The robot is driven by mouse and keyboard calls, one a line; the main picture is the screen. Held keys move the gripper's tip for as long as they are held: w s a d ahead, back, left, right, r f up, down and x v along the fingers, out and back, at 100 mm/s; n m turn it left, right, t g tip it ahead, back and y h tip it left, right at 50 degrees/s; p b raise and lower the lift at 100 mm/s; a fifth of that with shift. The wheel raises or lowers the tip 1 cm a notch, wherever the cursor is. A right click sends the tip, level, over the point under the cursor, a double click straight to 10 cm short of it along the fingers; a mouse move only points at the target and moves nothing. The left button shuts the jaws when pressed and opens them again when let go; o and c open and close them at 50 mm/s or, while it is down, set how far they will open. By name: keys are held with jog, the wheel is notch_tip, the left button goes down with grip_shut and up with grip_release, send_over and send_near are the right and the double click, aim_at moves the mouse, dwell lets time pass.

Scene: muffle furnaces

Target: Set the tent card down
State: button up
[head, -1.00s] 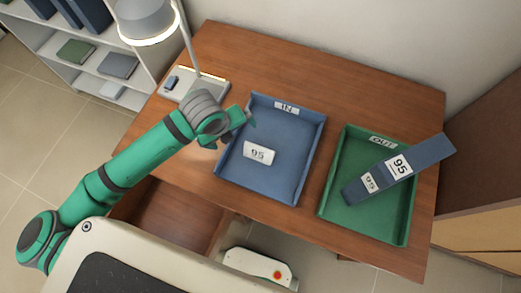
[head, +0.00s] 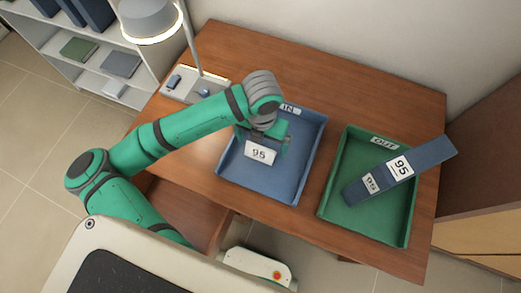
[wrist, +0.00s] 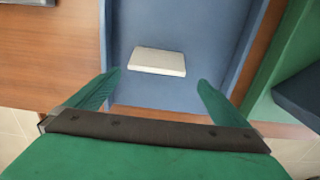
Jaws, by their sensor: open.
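The white tent card (head: 260,153), marked 95, stands in the blue IN tray (head: 307,160), towards its left side. In the wrist view the card (wrist: 158,61) shows as a pale slab on the blue tray floor, ahead of the fingertips and between their lines. My gripper (head: 264,141) is over the IN tray, just behind the card in the head view. In the wrist view my gripper (wrist: 160,77) has its two green fingers wide apart with nothing between them. The exact gap between fingers and card is hard to tell.
A green OUT tray (head: 340,215) stands to the right, with a dark blue box file (head: 430,157) labelled 95 lying across it and over its right rim. A lamp (head: 152,22) stands at the back left. An open drawer (head: 185,212) juts out at the desk's front.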

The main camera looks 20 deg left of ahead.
aim_at(260, 147)
jog(key=shift+w+a+f, duration=0.1)
jog(key=shift+w+f, duration=0.05)
jog(key=shift+f, duration=0.75)
jog(key=shift+w+a+f, duration=0.1)
jog(key=shift+w+f, duration=0.1)
jog(key=shift+f, duration=0.65)
jog(key=shift+w+a+f, duration=0.1)
jog(key=shift+w+f, duration=0.05)
jog(key=shift+f, duration=0.75)
jog(key=shift+d, duration=0.1)
jog(key=c, duration=1)
jog(key=shift+s, duration=0.15)
jog(key=shift+c, duration=1.1)
jog(key=shift+r, duration=0.15)
